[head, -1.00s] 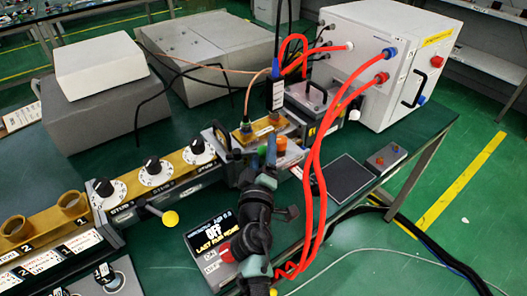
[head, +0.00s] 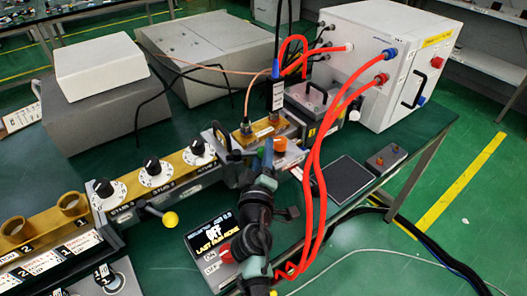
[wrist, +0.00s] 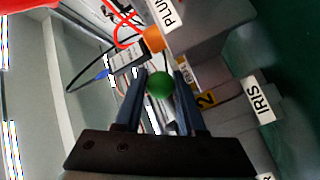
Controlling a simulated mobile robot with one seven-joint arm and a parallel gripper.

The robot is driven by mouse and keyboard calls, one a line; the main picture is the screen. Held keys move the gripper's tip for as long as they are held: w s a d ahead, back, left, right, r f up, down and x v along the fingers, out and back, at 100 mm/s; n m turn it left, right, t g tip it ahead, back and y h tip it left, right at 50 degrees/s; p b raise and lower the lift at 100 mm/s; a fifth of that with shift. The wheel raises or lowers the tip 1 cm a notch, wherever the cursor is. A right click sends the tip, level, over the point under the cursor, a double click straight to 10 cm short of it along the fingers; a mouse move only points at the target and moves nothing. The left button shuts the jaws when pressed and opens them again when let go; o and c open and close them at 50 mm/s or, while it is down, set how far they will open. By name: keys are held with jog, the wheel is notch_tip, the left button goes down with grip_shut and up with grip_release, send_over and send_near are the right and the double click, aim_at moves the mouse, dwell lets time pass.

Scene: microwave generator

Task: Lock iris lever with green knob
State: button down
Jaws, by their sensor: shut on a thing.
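The green knob (wrist: 159,85) of the iris lever shows in the wrist view between the two dark blue-grey fingers of my gripper (wrist: 159,92). My gripper is shut on it. A white IRIS label (wrist: 259,101) is on the grey part to the right of the fingers. In the head view my gripper (head: 267,156) is at the right end of the brass and grey waveguide bench (head: 180,178), just left of an orange knob (head: 280,143). My gripper hides the green knob there, and the lever's shaft cannot be made out.
The orange knob also shows above the fingers in the wrist view (wrist: 153,39), near a PLUNGER-like label, partly cut off. Red hoses (head: 316,165) hang right of my arm. A yellow-knobbed lever (head: 170,219) and a display box (head: 211,243) are at left. A black pad (head: 349,180) lies right.

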jog(key=shift+f+b, duration=0.1)
jog(key=shift+b, duration=0.2)
dwell(0.6)
jog(key=shift+s+a+f+m+h+b, duration=0.1)
jog(key=shift+s+m+h+b, duration=0.15)
jog(key=shift+b, duration=0.25)
jog(key=shift+f+m+h+b, duration=0.1)
jog(key=shift+m+h+b, duration=0.05)
jog(key=shift+h+b, duration=0.3)
jog(key=b, duration=0.1)
jog(key=m+h+b, duration=0.1)
jog(key=b, duration=0.1)
jog(key=shift+s+f+g+h, duration=0.1)
jog(key=shift+s+g+h, duration=0.2)
jog(key=shift+s+a+r+m+g+h+b, duration=0.15)
jog(key=shift+s+m+g+h+b, duration=0.25)
jog(key=shift+m+h+b, duration=0.45)
jog(key=shift+s+d+r+m+g+h+b, duration=0.1)
jog(key=shift+s+m+g+h+b, duration=0.3)
jog(key=shift+h+b, duration=0.65)
jog(key=shift+s+a+r+m+g+h+b, duration=0.2)
jog(key=shift+m+g+h+b, duration=0.3)
jog(key=shift+m+h+b, duration=0.45)
jog(key=shift+d, duration=0.1)
jog(key=c, duration=0.5)
grip_release()
